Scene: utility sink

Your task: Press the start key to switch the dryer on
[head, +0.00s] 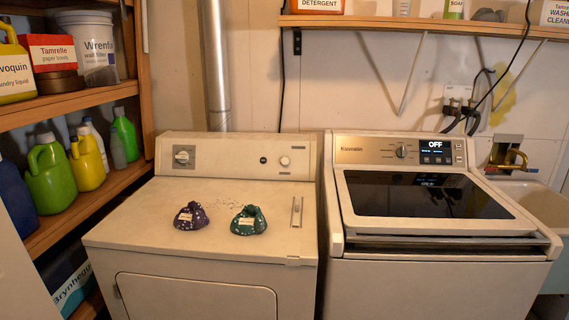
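The dryer (138,195) is the white machine on the left, with a front door (195,298) and a metal duct behind it. Its back panel carries a large dial (182,156) at the left, a small dark round button (263,160) right of centre, and a light knob (285,161) near the right end. Any lettering by these controls is too small to read, so I cannot confirm which is the start key. Neither of my grippers is in view.
Purple (191,216) and green (248,221) pouches sit on the dryer top. A top-loading machine (440,247) stands close on the right, its display (435,146) reading OFF. Wooden shelves (95,191) with bottles flank the left. A sink (535,203) is at far right.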

